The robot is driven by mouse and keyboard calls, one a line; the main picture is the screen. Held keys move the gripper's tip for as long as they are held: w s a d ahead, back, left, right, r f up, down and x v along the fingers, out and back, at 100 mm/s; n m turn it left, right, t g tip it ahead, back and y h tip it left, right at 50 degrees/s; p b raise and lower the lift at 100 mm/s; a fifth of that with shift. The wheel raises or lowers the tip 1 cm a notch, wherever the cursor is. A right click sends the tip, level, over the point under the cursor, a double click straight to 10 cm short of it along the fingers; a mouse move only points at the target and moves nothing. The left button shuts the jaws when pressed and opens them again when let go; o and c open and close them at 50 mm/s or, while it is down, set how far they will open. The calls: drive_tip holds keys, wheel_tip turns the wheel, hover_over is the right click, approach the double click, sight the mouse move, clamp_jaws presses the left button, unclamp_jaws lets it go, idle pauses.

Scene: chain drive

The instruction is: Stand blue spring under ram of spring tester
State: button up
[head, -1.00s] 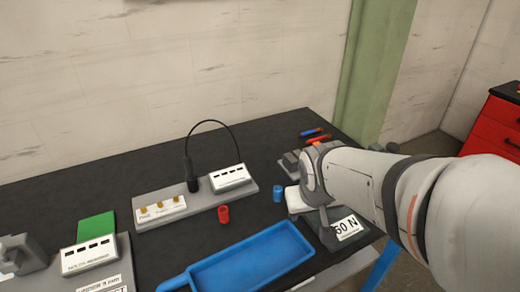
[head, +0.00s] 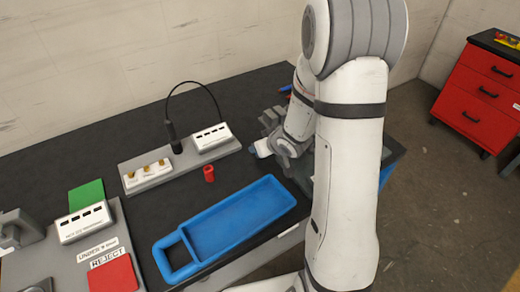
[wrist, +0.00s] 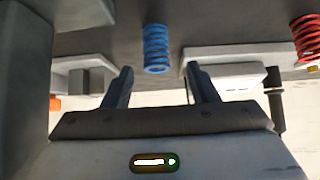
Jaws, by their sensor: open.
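The blue spring (wrist: 156,48) stands on the dark bench in the wrist view, just beyond the fingertips and roughly centred between them. In the head view a small blue patch (head: 253,151) by the gripper looks like this spring, mostly covered. My gripper (wrist: 160,75) is open and empty, its two dark fingers apart. In the head view my gripper (head: 268,150) is low over the bench. I cannot clearly make out the spring tester and its ram; my arm covers that part of the bench. A large grey block (wrist: 22,80) fills the wrist view's left edge.
A red spring (head: 209,174) stands nearby, also in the wrist view (wrist: 306,38). A blue tray (head: 245,218) lies in front. A grey base with a white box (head: 212,137) and cable is behind. Stepped grey blocks (head: 270,118) stand behind the gripper.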

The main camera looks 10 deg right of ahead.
drive_tip(key=shift+x, duration=2.7)
drive_tip(key=shift+d+f, duration=0.1)
drive_tip(key=shift+d, duration=0.05)
drive_tip(key=c, duration=1.1)
drive_tip(key=shift+c, duration=0.2)
